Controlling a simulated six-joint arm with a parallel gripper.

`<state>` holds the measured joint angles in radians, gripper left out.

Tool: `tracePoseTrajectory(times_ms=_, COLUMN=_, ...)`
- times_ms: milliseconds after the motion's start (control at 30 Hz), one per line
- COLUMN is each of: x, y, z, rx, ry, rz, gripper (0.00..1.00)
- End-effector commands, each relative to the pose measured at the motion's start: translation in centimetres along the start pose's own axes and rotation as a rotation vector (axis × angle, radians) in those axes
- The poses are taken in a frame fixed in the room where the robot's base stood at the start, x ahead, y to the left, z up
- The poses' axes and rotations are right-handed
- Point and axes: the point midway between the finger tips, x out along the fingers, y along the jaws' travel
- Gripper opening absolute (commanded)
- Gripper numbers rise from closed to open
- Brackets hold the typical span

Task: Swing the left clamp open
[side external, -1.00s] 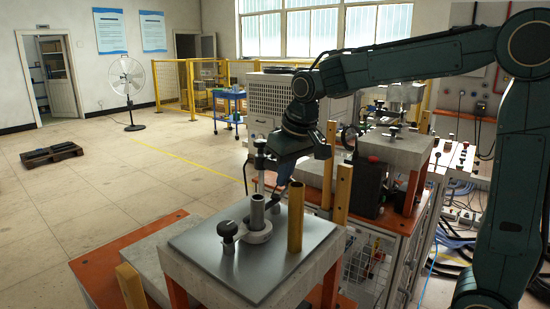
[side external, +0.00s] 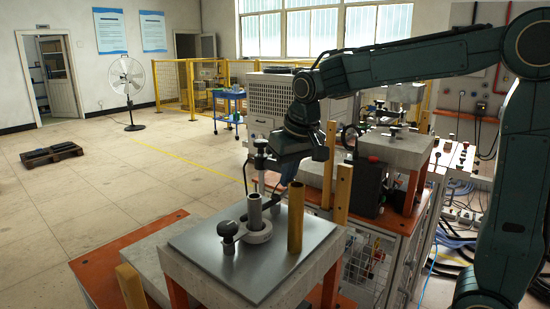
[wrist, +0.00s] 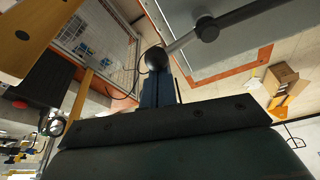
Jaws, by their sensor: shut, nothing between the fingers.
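My gripper (side external: 288,178) is low over the back of the grey metal plate (side external: 212,252) in the side view, its blue fingers closed and empty. In the wrist view the fingers (wrist: 158,90) are right by a dark ball knob (wrist: 155,59) at the end of a clamp's rod (wrist: 182,41). They overlap the knob in the picture; contact is unclear. The rod runs to a dark pivot (wrist: 207,30). In the side view an upright grey tube (side external: 254,212) stands in a ring (side external: 259,233). A black-knobbed clamp (side external: 228,232) is at its front left.
More yellow posts (side external: 343,193) and a black box (side external: 369,188) stand behind and to the right. A tall rod with a black top (side external: 260,147) is close left of my gripper. The plate's front is clear.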

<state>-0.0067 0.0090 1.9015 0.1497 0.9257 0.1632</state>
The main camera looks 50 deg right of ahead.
Motion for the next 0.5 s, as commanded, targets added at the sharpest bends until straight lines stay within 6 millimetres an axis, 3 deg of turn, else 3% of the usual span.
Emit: tracePoseTrajectory(times_ms=500, x=-0.7, y=0.7, z=2.5, rx=0.375, ry=-0.006, rz=0.124, gripper=0.00)
